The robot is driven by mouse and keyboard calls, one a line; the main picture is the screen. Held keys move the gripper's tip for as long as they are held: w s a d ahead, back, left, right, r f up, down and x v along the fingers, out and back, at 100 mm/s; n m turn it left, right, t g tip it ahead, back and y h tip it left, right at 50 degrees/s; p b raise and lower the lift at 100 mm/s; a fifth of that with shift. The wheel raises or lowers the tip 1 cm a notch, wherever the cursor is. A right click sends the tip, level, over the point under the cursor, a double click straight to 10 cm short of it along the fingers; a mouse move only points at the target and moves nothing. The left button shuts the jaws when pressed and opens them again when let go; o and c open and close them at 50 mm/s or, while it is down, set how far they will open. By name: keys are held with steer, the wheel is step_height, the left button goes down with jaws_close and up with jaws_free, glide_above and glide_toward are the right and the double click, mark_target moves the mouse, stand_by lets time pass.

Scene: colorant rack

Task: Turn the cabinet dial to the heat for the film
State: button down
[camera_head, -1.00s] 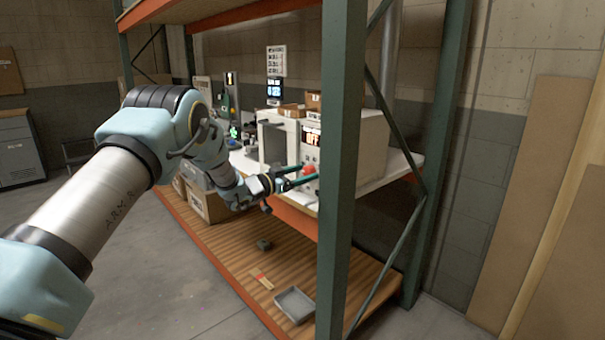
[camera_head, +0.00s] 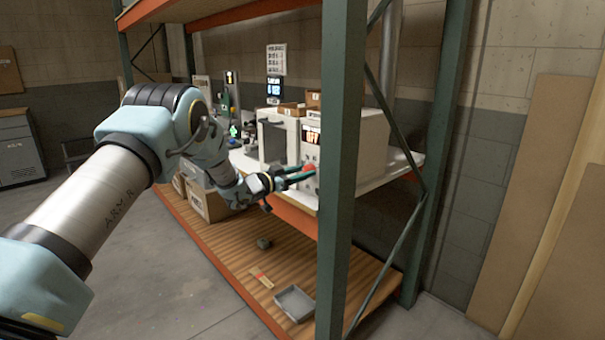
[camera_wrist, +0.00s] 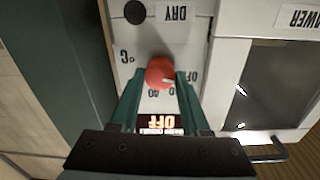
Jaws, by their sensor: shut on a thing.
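The cabinet (camera_head: 357,135) is a pale box on the rack's white shelf. Its red dial (camera_wrist: 160,73) sits on the front panel, with a white pointer mark and numbers around it, among them 40, and a "°C" mark. The dial also shows in the head view (camera_head: 309,168). My gripper (camera_wrist: 161,80) has its two green fingers on either side of the dial, shut on it. The cabinet's display (camera_wrist: 159,123) reads "OFF" in lit letters, upside down in the wrist view. A "DRY" label (camera_wrist: 175,13) is on the panel.
A green rack post (camera_head: 342,170) stands close to the right of my gripper and hides part of the cabinet. A dark-windowed door (camera_wrist: 285,80) with a handle is beside the panel. Cardboard boxes (camera_head: 207,203) and a grey tray (camera_head: 294,303) are on the lower shelf.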

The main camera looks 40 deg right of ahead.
steer(key=shift+f+m+b, duration=0.2)
steer(key=shift+m+b, duration=0.1)
steer(key=shift+b, duration=0.3)
steer(key=m+b, duration=0.1)
steer(key=b, duration=0.2)
steer(key=shift+f+m+b, duration=0.2)
steer(key=shift+m+b, duration=0.1)
steer(key=shift+m, duration=0.1)
steer(key=m+b, duration=0.6)
steer(key=b, duration=0.4)
steer(key=shift+s, duration=0.1)
steer(key=m+b, duration=0.4)
steer(key=b, duration=0.2)
steer(key=shift+m, duration=0.4)
steer(key=m+b, duration=0.4)
steer(key=b, duration=0.1)
steer(key=shift+r+t, duration=0.15)
steer(key=shift+t, duration=0.15)
steer(key=shift+c, duration=1.9)
jaws_free()
steer(key=shift+r, duration=0.15)
steer(key=shift+b, duration=0.3)
